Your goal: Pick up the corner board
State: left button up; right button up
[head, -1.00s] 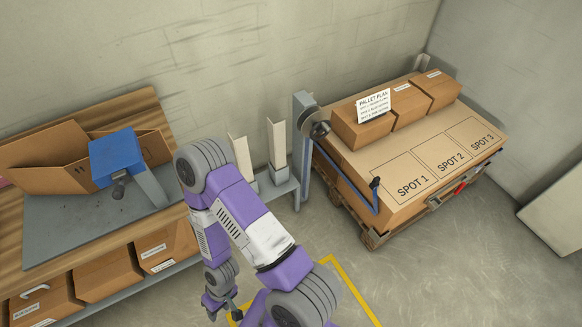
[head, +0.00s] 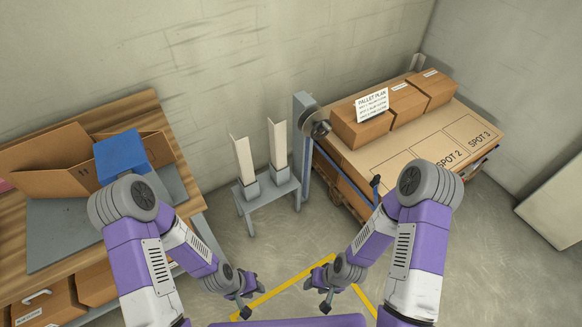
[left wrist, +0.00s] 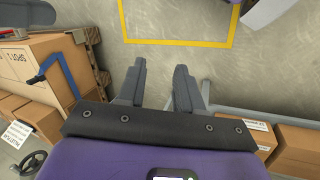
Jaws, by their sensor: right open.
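Two cream-coloured angled corner boards stand upright, the left one (head: 243,160) and the right one (head: 277,143), each in a grey holder on a small grey stand (head: 268,191). My left gripper (head: 245,308) is in front of and below the stand, well apart from the boards. In the left wrist view its two fingers (left wrist: 160,75) are spread with bare floor between them. My right gripper (head: 325,304) is open and empty, low above the floor near the yellow floor line. The boards do not show in the left wrist view.
A workbench (head: 165,120) with an open carton and a blue device (head: 120,155) stands at left. A loaded pallet (head: 400,155) with marked spots and several boxes is at right. A grey post (head: 303,110) with a handwheel stands beside the boards. The floor before the stand is clear.

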aim_at(241, 149)
jog(key=z, duration=0.15)
jog(key=i, duration=1.05)
